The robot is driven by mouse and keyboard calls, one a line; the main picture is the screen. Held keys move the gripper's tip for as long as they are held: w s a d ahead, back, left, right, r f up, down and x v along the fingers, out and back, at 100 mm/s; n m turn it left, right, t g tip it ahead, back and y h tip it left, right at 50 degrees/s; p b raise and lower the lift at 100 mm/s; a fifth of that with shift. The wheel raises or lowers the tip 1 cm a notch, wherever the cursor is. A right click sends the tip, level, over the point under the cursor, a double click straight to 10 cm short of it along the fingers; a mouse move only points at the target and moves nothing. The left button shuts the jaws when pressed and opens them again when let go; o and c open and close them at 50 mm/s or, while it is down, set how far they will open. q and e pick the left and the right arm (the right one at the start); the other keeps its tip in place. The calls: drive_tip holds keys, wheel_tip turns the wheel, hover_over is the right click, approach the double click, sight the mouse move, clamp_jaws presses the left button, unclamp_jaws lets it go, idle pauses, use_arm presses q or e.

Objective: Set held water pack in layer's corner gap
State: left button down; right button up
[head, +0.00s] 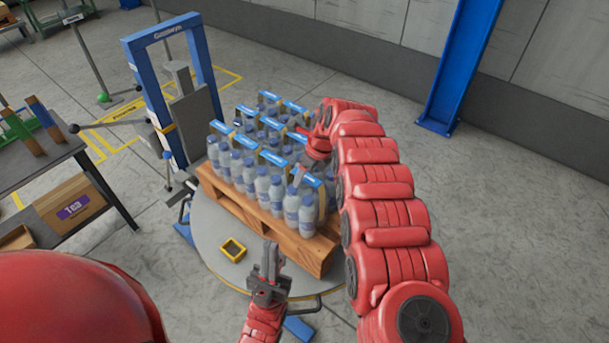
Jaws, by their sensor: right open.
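Packs of blue-capped water bottles (243,175) stand in a layer on a wooden pallet (255,222). Each pack has a blue strip across its top. My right gripper (303,165) is open over the right part of the layer, close to the bottle tops. A water pack (306,208) stands below it at the pallet's near right corner; I cannot tell whether the jaws touch it. My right arm hides the layer's far right side, and no corner gap is clearly visible. My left gripper (270,261) points up in front of the pallet, apart from the packs, with nothing visible in it.
The pallet rests on a round grey turntable (214,225) with a small yellow square frame (232,250) on it. A blue upright frame (166,90) stands behind left. A dark table (40,163) and cardboard box (70,203) are at left. A blue column (458,65) stands at back right.

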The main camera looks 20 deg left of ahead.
drive_tip(key=shift+b+v, duration=0.55)
drive_tip(key=shift+v, duration=0.25)
drive_tip(key=b+v, duration=0.1)
drive_tip(key=v, duration=0.8)
drive_tip(key=shift+r, duration=0.3)
drive_tip(key=shift+s+d, duration=0.1)
